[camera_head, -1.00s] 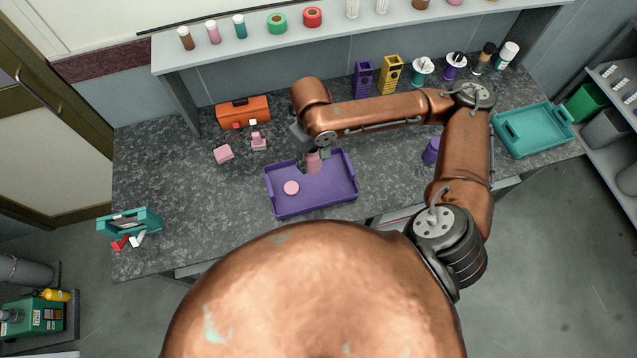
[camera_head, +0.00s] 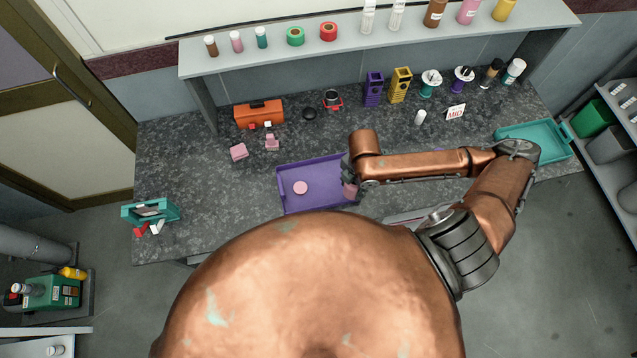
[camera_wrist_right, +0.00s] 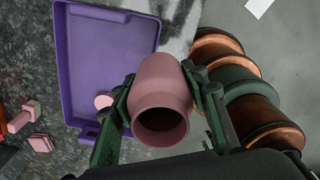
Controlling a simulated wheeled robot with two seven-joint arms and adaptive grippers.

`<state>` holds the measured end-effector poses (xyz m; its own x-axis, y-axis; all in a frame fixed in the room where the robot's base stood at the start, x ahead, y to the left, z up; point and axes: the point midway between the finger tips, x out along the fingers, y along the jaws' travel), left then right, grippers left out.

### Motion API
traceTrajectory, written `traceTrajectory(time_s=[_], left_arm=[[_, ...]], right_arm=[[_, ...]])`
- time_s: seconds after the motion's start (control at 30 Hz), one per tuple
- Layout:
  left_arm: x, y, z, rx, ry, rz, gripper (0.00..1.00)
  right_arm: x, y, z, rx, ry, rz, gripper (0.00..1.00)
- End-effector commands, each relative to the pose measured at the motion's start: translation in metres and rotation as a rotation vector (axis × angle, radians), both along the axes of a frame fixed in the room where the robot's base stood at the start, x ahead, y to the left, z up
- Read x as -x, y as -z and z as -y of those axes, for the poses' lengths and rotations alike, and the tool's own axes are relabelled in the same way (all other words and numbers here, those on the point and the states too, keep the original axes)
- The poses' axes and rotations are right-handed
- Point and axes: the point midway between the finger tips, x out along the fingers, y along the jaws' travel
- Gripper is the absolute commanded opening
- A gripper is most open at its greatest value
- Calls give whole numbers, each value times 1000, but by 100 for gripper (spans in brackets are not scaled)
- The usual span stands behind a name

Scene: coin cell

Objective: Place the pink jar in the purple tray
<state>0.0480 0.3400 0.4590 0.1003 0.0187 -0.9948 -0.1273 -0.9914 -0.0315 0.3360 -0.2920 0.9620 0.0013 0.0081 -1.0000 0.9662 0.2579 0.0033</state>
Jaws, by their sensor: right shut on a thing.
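The pink jar (camera_wrist_right: 163,85) is held between the two fingers of my right gripper (camera_wrist_right: 159,77), its open mouth facing the wrist camera. In the head view the jar (camera_head: 349,191) shows at the right end of the purple tray (camera_head: 322,171), below my right gripper (camera_head: 349,184). I cannot tell its height there. The purple tray (camera_wrist_right: 75,75) lies left of the jar in the wrist view, partly hidden by the jar and a finger. A flat pink disc (camera_head: 300,187) lies in the tray; it also shows in the wrist view (camera_wrist_right: 103,100). My left gripper is not in view.
Purple (camera_head: 373,89) and yellow (camera_head: 400,85) holders stand at the back. A teal tray (camera_head: 533,145) is at the far right.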

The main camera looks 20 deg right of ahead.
Motion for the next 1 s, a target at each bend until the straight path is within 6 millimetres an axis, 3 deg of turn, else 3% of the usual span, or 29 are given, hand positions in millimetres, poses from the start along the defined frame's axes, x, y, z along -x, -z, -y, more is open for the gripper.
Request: traceTrajectory(time_s=[0.2, 0.37, 0.47, 0.8, 1.0], left_arm=[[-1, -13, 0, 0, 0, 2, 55], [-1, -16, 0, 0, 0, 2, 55], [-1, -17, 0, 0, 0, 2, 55], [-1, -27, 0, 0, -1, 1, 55], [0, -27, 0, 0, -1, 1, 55]], right_arm=[[19, 4, 9, 5, -235, -1, 11], [19, 7, 11, 7, -303, 2, 11], [6, 13, 8, 6, -311, 4, 11], [-68, 46, -8, 7, -307, 2, 11], [-94, 82, -13, 7, -307, -1, 11]])
